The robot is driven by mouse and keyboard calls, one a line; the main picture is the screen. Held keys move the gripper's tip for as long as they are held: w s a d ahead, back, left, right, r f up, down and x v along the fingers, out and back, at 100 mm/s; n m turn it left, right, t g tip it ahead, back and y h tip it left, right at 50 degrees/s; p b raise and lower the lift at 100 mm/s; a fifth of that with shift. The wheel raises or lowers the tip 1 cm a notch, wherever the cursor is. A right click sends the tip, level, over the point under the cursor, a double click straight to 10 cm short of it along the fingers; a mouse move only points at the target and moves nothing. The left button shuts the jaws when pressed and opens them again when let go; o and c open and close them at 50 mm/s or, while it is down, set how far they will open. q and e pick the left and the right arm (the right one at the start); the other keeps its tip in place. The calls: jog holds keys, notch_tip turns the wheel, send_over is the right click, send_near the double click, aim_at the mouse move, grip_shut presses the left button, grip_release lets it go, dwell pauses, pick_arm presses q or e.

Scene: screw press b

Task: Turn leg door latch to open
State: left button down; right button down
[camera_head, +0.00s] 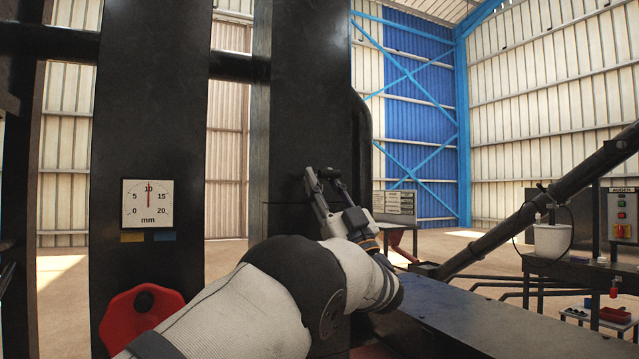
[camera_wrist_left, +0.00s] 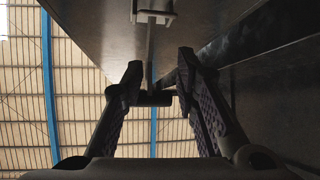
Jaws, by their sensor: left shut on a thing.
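The black press leg (camera_head: 300,90) stands upright in the middle of the head view. My left gripper (camera_head: 324,178) is at the right side of this leg, its fingers shut on the latch. In the left wrist view, the latch (camera_wrist_left: 151,45) is a thin metal bar hanging from a pale bracket (camera_wrist_left: 153,14), with a short dark crosspiece at its lower end. The fingertips of my left gripper (camera_wrist_left: 158,84) are on either side of the bar's lower end. In the head view the fingers largely hide the latch. My right gripper does not show.
A second black column (camera_head: 150,80) carries a dial in mm (camera_head: 148,204), with a red knob (camera_head: 140,312) below. A dark flat surface (camera_head: 490,318) lies at right. Beyond stand a bench with a white pot (camera_head: 551,240) and a sloping dark tube (camera_head: 540,205).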

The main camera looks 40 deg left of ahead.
pick_arm(q)
jog(key=shift+w+d+f+m+t, duration=0.3)
jog(key=shift+f+m+t, duration=0.1)
jog(key=shift+t, duration=0.3)
jog(key=c, duration=1.2)
grip_release()
jog(key=shift+w+d, duration=0.1)
jog(key=shift+c, duration=0.2)
jog(key=o, duration=0.4)
jog(key=shift+w+d+r, duration=0.1)
jog(key=shift+w+d, duration=0.1)
jog(key=shift+w, duration=0.05)
jog(key=v, duration=1.1)
jog(key=shift+s+d+f, duration=0.25)
jog(key=shift+s+d, duration=0.05)
